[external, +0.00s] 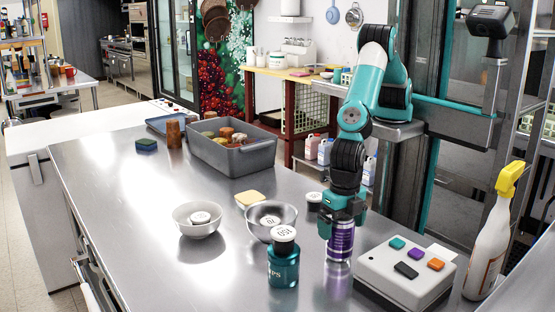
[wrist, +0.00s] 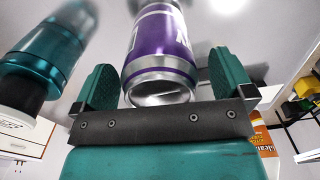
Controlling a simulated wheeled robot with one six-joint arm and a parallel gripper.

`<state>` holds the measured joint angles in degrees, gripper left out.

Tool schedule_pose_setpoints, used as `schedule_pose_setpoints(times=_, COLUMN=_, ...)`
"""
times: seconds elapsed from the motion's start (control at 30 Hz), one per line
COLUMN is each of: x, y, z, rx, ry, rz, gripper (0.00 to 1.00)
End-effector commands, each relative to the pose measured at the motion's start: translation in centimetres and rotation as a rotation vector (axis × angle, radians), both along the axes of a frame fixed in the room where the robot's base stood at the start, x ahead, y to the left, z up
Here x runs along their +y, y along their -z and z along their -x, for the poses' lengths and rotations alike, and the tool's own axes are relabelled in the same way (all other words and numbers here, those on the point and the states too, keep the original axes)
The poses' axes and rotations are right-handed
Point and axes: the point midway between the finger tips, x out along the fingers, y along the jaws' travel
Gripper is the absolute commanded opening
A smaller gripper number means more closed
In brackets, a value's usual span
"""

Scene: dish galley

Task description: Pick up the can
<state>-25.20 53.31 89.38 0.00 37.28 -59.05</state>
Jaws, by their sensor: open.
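The purple can (external: 340,243) stands upright on the steel counter, right of the teal bottle. In the wrist view the can (wrist: 158,45) shows its silver top rim and lies between the two green fingers. My gripper (external: 341,208) is above and around the can's upper part, pointing down. In the wrist view my gripper (wrist: 162,72) is open, with a gap between each finger and the can. The can's upper part is hidden behind the gripper in the external view.
The teal bottle (external: 283,268) stands close left of the can and also shows in the wrist view (wrist: 45,40). A button box (external: 385,285) is close right. A spray bottle (external: 487,250), two bowls (external: 197,228) (external: 262,233) and a grey bin (external: 240,160) stand around.

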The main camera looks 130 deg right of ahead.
Motion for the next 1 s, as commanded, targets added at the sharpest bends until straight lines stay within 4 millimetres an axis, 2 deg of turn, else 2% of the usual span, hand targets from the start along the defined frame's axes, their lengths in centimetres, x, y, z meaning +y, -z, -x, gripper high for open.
schedule_pose_setpoints(times=0.07, x=0.0, y=0.0, z=0.0, rx=0.0, ry=0.0, rz=0.0, gripper=0.97)
schedule_pose_setpoints(times=0.33, x=0.0, y=0.0, z=0.0, rx=0.0, ry=0.0, rz=0.0, gripper=0.35)
schedule_pose_setpoints(times=0.6, x=0.0, y=-0.2, z=-0.1, rx=-0.001, ry=0.0, rz=-0.001, gripper=0.34)
schedule_pose_setpoints(times=0.77, x=0.0, y=-1.2, z=-0.1, rx=-0.002, ry=0.0, rz=-0.001, gripper=0.34)
schedule_pose_setpoints(times=0.87, x=0.0, y=-2.7, z=-0.1, rx=-0.004, ry=0.0, rz=-0.003, gripper=0.34)
schedule_pose_setpoints(times=1.0, x=0.1, y=-6.2, z=-0.1, rx=-0.008, ry=0.0, rz=-0.004, gripper=0.34)
